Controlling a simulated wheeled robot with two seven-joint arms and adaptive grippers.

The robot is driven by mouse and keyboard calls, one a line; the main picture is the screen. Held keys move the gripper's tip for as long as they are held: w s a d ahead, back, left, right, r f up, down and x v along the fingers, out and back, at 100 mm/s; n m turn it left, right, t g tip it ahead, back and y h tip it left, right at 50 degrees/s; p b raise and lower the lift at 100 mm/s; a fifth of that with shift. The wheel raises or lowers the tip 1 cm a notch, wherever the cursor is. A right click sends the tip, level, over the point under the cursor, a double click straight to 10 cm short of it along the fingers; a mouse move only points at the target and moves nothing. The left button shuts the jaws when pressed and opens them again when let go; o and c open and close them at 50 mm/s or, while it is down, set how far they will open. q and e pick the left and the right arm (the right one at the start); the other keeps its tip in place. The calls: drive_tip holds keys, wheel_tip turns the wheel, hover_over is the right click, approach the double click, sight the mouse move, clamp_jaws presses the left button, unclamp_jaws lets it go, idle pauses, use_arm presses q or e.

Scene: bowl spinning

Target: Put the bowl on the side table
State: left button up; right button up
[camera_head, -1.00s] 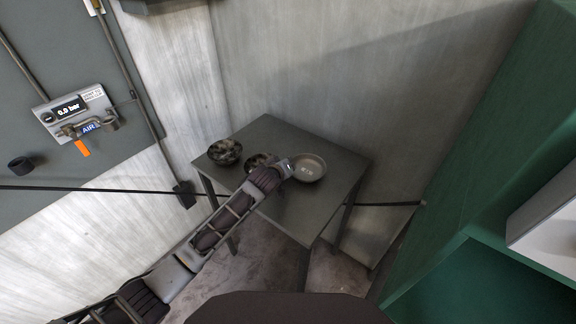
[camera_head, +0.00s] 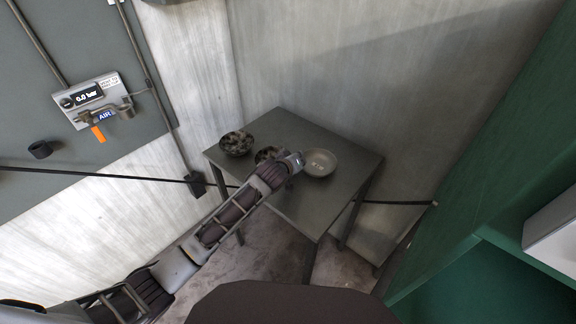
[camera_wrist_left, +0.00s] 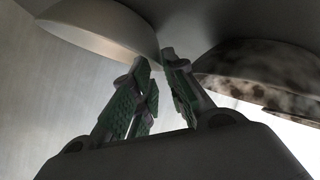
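A pale grey bowl (camera_head: 321,163) sits upright on the right part of the dark side table (camera_head: 342,190). It also shows at upper left in the left wrist view (camera_wrist_left: 100,28). My left gripper (camera_head: 300,160) is at the pale bowl's left edge. In the left wrist view its green-padded fingers (camera_wrist_left: 155,62) are close together, with a small gap between the tips at the pale bowl's rim. I cannot tell whether they pinch the rim. My right gripper is not in view.
A dark mottled bowl (camera_head: 236,143) stands at the table's left. Another mottled bowl (camera_head: 267,154) is partly hidden behind my left gripper; a mottled bowl is close right of the fingers in the wrist view (camera_wrist_left: 262,70). The table's front is clear. A green cabinet (camera_head: 500,150) stands right.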

use_arm(q)
drive_tip(key=v, duration=1)
idle(0.3)
drive_tip(key=shift+r, duration=0.15)
idle(0.6)
drive_tip(key=s+a+f+m+g+y, duration=0.1)
drive_tip(key=s+a+f+m+g, duration=0.2)
drive_tip(key=s+a, duration=0.45)
drive_tip(key=s+a+f+m+g+y, duration=0.15)
drive_tip(key=s+a+f, duration=0.3)
drive_tip(key=s, duration=0.55)
drive_tip(key=s+a+f+m+g+y, duration=0.1)
drive_tip(key=s+a+f+g, duration=0.3)
drive_tip(key=s, duration=0.5)
wheel_tip(320, 180, down, 34)
drive_tip(key=s+a, duration=0.2)
drive_tip(key=s, duration=0.1)
drive_tip(key=s+a+f+g, duration=0.1)
drive_tip(key=s+a+f, duration=0.1)
drive_tip(key=s+f, duration=0.7)
drive_tip(key=s+a+f, duration=0.2)
drive_tip(key=s+f, duration=0.8)
drive_tip(key=s, duration=0.2)
drive_tip(key=shift+s+a+m+g+y, duration=0.25)
drive_tip(key=shift+a+m+g+y, duration=0.1)
drive_tip(key=shift+a+m, duration=0.1)
